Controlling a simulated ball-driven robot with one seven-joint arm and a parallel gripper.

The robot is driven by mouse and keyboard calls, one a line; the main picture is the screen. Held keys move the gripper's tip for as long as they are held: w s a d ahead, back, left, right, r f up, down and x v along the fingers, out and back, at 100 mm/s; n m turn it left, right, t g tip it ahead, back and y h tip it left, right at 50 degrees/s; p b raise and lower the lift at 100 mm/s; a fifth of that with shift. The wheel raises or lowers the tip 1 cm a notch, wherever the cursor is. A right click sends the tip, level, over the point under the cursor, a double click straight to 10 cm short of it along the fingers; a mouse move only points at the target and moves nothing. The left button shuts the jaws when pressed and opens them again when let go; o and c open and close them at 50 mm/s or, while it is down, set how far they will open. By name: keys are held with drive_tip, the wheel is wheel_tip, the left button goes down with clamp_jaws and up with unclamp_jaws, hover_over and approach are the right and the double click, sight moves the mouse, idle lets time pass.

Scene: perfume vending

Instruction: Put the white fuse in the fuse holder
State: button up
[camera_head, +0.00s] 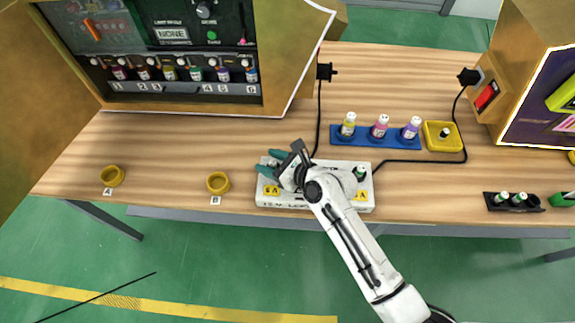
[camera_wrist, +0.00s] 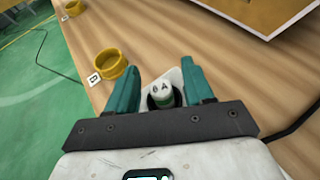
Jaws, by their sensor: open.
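My gripper (camera_wrist: 162,92) is open. Its teal fingers stand either side of a fuse (camera_wrist: 163,92) with a white top marked "6 A" and a green body, in a dark round socket. No grip on it shows. In the head view my gripper (camera_head: 272,165) is over the left end of the white fuse holder box (camera_head: 325,206), hiding that fuse. A green fuse with a pale top (camera_head: 361,173) stands at the box's right end. Yellow labels mark both ends. A small white-topped fuse (camera_head: 444,132) is in the yellow tray (camera_head: 428,146). Which one is the white fuse I cannot tell.
Yellow rings A (camera_head: 112,176) and B (camera_head: 218,182) are on the left. A blue rack (camera_head: 354,141) holds three bottles behind the box. A black rack (camera_head: 492,207) with small green, white-topped pieces is at right. Black cables run behind the box. The vending machine (camera_head: 180,95) stands at back left.

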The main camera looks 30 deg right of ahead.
drive_tip(key=v, duration=1.1)
drive_tip(key=shift+s+a+f+n+g, duration=0.2)
drive_tip(key=shift+s+n+g, duration=0.1)
drive_tip(key=shift+n, duration=0.3)
drive_tip(key=s+d+n+g+h, duration=0.1)
drive_tip(key=s+n+g, duration=0.2)
drive_tip(key=s+n, duration=0.3)
drive_tip(key=s+d+f+n+g+h, duration=0.1)
drive_tip(key=s+n+g, duration=0.3)
drive_tip(key=n, duration=1)
drive_tip(key=s+d+f+n+g+h, duration=0.1)
drive_tip(key=s+d+n+g+h, duration=0.2)
drive_tip(key=s+n, duration=0.6)
drive_tip(key=shift+s+f+n+g, duration=0.2)
drive_tip(key=shift+s+n+g, duration=0.2)
